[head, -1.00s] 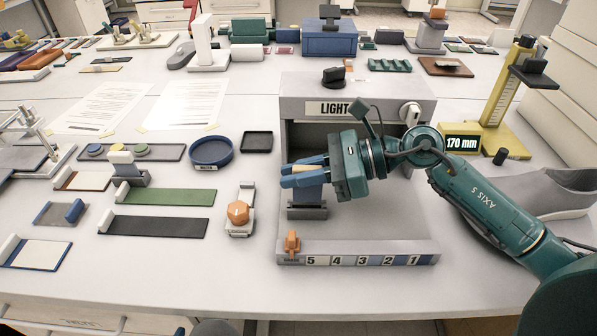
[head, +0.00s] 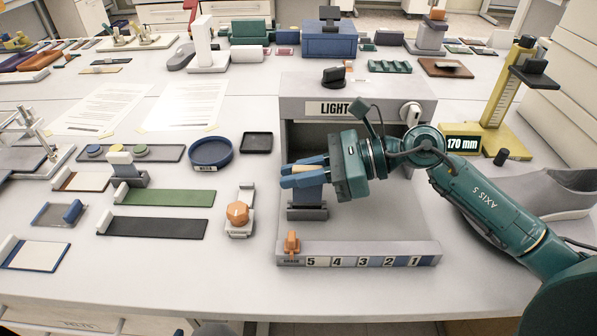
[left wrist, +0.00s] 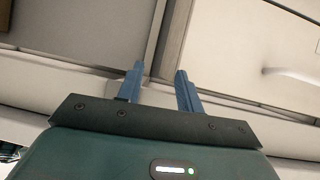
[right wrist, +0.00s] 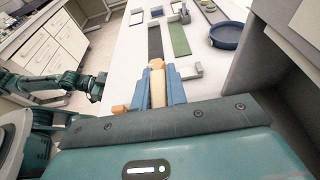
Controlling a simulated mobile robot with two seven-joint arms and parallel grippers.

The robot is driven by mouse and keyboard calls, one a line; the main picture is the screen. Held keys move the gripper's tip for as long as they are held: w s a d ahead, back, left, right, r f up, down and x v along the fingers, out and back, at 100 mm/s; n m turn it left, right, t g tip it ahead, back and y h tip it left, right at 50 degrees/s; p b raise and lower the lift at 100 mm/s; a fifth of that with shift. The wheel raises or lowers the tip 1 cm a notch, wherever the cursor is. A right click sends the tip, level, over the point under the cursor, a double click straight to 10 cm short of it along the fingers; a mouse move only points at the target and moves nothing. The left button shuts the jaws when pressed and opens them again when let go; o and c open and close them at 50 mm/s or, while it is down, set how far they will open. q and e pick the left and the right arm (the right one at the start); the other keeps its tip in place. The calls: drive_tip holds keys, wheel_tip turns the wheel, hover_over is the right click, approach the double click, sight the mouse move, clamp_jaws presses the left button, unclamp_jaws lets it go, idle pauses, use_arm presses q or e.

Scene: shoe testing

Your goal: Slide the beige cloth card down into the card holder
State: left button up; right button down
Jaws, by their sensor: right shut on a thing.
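My right gripper (head: 290,175) is shut on the beige cloth card (right wrist: 158,92), which shows as a pale strip between the blue fingers in the right wrist view. In the head view the fingers hide most of the card. The grey card holder (head: 307,213), with a blue-grey upright part, stands directly below the fingers inside the light box. I cannot tell how deep the card sits in it. My left gripper (left wrist: 160,88) is open and empty in the left wrist view, by drawer fronts; it is outside the head view.
The light box (head: 292,108) surrounds the holder, with a numbered front strip (head: 350,260) and orange slider (head: 291,242). An orange-knobbed device (head: 238,213) and a blue round dish (head: 211,152) lie to the left. A grey shoe (head: 560,190) is at the right.

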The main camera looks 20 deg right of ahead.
idle(0.3)
drive_tip(key=shift+f+b, duration=0.45)
drive_tip(key=shift+b, duration=0.2)
drive_tip(key=shift+f+b, duration=0.55)
drive_tip(key=shift+b, duration=0.05)
